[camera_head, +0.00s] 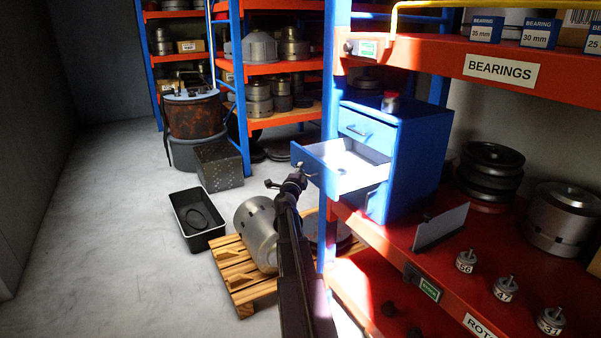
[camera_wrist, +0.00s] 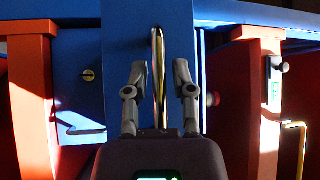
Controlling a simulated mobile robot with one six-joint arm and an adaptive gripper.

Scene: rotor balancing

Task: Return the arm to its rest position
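My arm (camera_head: 291,250) reaches from the bottom of the head view toward the blue cabinet (camera_head: 415,150). Its white-lined drawer (camera_head: 350,165) is pulled out. My gripper (camera_head: 298,176) is at the drawer's front. In the wrist view, the two fingers of my gripper (camera_wrist: 158,78) are spread, with a shiny bar handle (camera_wrist: 158,60) between them in the picture. A gap shows on each side of the bar, and nothing is gripped. I cannot tell how far the fingertips are from the handle in depth.
An orange shelf (camera_head: 400,262) with numbered parts lies right of my arm, below a bearings shelf (camera_head: 430,60). A wooden pallet (camera_head: 240,280) bears a metal cylinder (camera_head: 256,232). A black bin (camera_head: 197,218) stands on the floor. The floor at left is clear.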

